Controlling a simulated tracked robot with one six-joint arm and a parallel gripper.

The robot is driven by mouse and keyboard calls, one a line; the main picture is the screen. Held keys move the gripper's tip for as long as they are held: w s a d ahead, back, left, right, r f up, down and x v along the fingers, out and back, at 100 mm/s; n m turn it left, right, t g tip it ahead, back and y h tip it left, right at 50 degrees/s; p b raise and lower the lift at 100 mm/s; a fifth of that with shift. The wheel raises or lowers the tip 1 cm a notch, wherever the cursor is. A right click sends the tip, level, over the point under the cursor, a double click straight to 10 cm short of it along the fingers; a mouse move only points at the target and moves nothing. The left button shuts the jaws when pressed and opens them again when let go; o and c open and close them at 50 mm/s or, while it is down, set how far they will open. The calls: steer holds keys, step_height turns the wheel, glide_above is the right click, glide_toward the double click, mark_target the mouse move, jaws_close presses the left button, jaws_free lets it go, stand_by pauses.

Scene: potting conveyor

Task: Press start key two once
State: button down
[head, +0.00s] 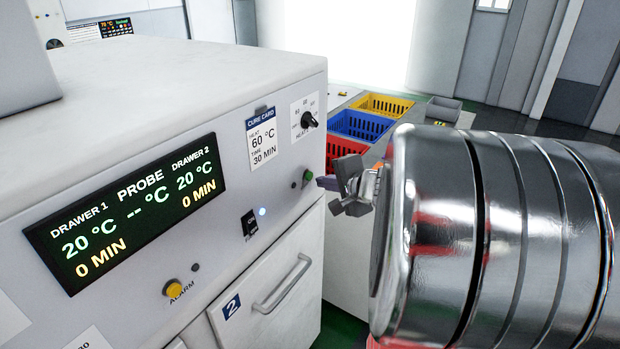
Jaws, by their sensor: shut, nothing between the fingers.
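A green round button (307,175) sits on the white front panel at the right, above the drawer marked 2 (281,290); no label shows on it, and I take it as start key two. A small dark lamp (294,186) is beside it. My gripper (323,183) is shut and empty, with its tips just right of the green button. I cannot tell whether they touch it. My silver arm hides what lies behind it at the right. The display (130,212) reads 20 °C and 0 MIN for both drawers, with dashes for the probe.
The panel also has a heat knob (309,120), a cure card (263,138) reading 60 °C and 30 MIN, a black switch (250,222) with a lit lamp, and a yellow alarm button (173,288). Yellow (385,104), blue (361,124) and red (345,149) crates stand behind.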

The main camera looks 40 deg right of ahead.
steer(key=shift+w+a, duration=0.1)
steer(key=shift+w, duration=0.25)
steer(key=shift+w+a, duration=0.15)
steer(key=shift+w, duration=0.25)
stand_by(0.9)
steer(key=shift+s, duration=0.1)
steer(key=shift+s+d, duration=0.3)
steer(key=shift+s, duration=0.45)
steer(key=shift+s, duration=0.1)
steer(key=s, duration=0.1)
steer(key=s+d, duration=0.1)
steer(key=s, duration=0.2)
steer(key=shift+s+d, duration=0.25)
steer(key=shift+d, duration=0.1)
stand_by(0.4)
stand_by(0.7)
